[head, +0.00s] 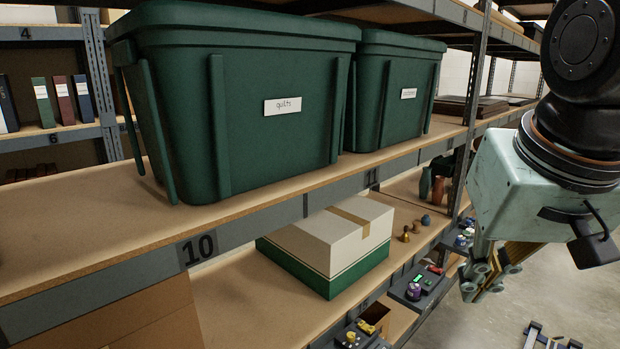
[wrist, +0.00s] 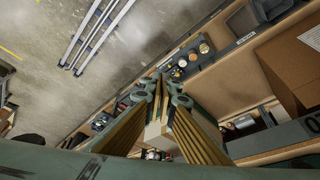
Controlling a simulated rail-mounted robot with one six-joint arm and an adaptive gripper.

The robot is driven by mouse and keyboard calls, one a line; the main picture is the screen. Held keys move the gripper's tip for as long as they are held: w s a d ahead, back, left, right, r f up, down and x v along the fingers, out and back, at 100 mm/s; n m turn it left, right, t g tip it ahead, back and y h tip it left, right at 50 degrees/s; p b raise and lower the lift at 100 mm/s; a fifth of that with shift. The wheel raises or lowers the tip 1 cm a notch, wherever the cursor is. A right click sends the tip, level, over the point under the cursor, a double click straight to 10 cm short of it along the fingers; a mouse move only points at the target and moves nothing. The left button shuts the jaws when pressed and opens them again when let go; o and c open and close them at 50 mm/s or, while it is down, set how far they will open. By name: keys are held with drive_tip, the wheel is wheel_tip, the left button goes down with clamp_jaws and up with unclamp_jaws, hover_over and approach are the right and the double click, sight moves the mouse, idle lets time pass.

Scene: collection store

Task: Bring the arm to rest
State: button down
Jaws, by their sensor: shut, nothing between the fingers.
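My gripper (head: 478,284) hangs at the right of the head view, pointing down, with its pale green wrist housing above it. It is in front of the shelving, apart from the large bins, with bare floor to its right. In the wrist view my gripper's fingers (wrist: 167,86) come together at the tips, with nothing held between them. Shelf items show behind and below the fingers.
Green lidded bins, one labelled quilts (head: 240,110), stand on the upper shelf. A cream and green box (head: 335,240) sits on the shelf below. Small-part trays (head: 418,284) line the lower front edge. Metal rails (wrist: 100,30) lie on the otherwise open floor.

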drive_tip(key=s+a+f+n, duration=0.1)
drive_tip(key=s+a+f, duration=0.1)
drive_tip(key=s, duration=1)
drive_tip(key=shift+a+f+n+g, duration=0.15)
drive_tip(key=shift+n+g, duration=0.15)
